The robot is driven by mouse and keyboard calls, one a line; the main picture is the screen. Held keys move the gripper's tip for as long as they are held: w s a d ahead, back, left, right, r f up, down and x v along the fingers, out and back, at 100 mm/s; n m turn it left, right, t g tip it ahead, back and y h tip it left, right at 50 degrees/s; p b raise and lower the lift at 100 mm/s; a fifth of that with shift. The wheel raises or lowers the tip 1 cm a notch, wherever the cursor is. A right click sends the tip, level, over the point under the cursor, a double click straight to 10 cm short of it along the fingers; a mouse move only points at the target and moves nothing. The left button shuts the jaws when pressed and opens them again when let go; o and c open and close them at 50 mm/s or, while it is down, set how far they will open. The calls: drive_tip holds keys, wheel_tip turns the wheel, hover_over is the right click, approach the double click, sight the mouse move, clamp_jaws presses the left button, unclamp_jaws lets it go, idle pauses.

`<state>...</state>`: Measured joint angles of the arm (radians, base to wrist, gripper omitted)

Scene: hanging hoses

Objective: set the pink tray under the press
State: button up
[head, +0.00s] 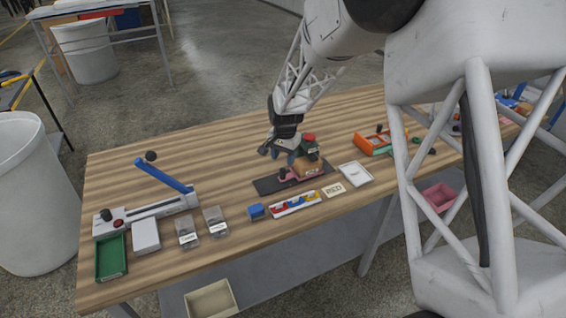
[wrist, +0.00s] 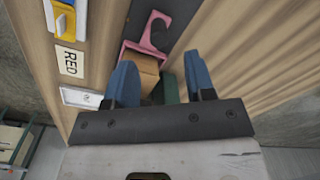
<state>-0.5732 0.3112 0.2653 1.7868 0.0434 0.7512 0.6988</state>
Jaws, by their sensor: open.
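The pink tray (head: 292,178) lies on a dark mat (head: 265,186) in the middle of the table, with a tan block (head: 313,166) on it. In the wrist view its pink hooked end (wrist: 153,32) shows beyond the tan block (wrist: 142,69). My gripper (head: 290,155) is just above and behind the tray. In the wrist view my gripper (wrist: 162,77) is open, its blue fingers apart, with a dark green part (wrist: 168,86) seen between them. A device with a raised blue lever (head: 164,176), possibly the press, stands at the table's left.
A green tray (head: 111,258), a white box (head: 145,236) and two clear bins (head: 188,234) stand at front left. A blue block (head: 256,211), a white rack (head: 296,203), a RED card (head: 334,190) and a white tray (head: 356,174) line the front. An orange tool (head: 376,142) is to the right.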

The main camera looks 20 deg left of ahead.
drive_tip(key=shift+r, duration=0.2)
drive_tip(key=shift+s, duration=0.1)
drive_tip(key=c, duration=0.4)
drive_tip(key=shift+s+a, duration=0.25)
drive_tip(key=shift+s, duration=0.1)
drive_tip(key=c, duration=0.5)
drive_tip(key=s+a+n+t+h, duration=0.1)
drive_tip(key=s+a+n+h, duration=0.1)
drive_tip(key=s, duration=0.1)
drive_tip(key=s+a+t, duration=0.1)
drive_tip(key=shift+s+a+n+t+h, duration=0.1)
drive_tip(key=shift+s+n+t+h, duration=0.1)
drive_tip(key=shift+n+t+h, duration=0.15)
clamp_jaws()
drive_tip(key=s+a+r+n+t, duration=0.1)
drive_tip(key=s+a+n+t, duration=0.2)
drive_tip(key=s+a+t, duration=0.1)
drive_tip(key=shift+a+r+h, duration=0.3)
drive_tip(key=shift+a+h, duration=0.05)
drive_tip(key=shift+a, duration=0.35)
